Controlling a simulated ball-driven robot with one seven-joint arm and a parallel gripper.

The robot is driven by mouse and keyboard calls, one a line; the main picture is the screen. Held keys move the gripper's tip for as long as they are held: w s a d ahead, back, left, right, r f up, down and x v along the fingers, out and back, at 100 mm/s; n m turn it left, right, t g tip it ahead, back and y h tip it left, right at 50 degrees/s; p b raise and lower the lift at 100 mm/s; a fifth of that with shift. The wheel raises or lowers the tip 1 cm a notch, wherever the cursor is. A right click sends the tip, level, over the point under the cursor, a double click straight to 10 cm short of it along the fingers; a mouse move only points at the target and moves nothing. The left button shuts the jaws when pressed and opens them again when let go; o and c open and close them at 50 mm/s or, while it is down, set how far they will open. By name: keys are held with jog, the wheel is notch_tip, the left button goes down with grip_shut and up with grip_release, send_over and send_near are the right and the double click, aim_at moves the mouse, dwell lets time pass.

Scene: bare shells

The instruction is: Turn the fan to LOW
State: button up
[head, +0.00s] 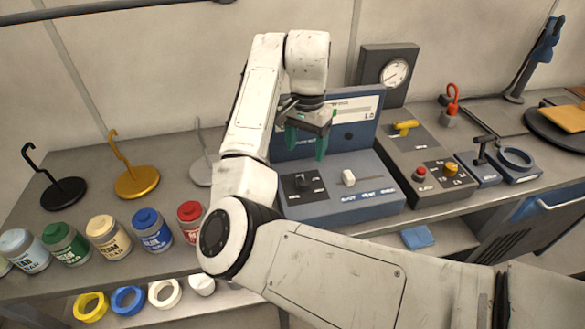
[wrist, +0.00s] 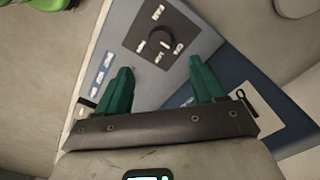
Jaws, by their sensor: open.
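A blue console (head: 330,208) stands on the bench, with a raised back panel (head: 350,130) carrying a white display. On its sloping front, at the left, is a black rotary knob (head: 301,182) on a dark square plate with small white labels. My gripper (head: 306,148) is open and empty above the console. In the wrist view its green fingers (wrist: 161,68) point toward the knob, apart from it.
A grey console (head: 425,165) with a yellow lever, red button and yellow knob stands at the right. A gauge box (head: 388,75) is behind. Several paint jars (head: 108,235) and hook stands (head: 135,180) are at the left. A blue cloth (head: 418,237) lies on the lower shelf.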

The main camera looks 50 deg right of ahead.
aim_at(304, 180)
notch_tip(304, 180, down, 10)
jog(key=shift+f+p, duration=0.25)
jog(key=shift+p, duration=0.6)
jog(key=c, duration=1.1)
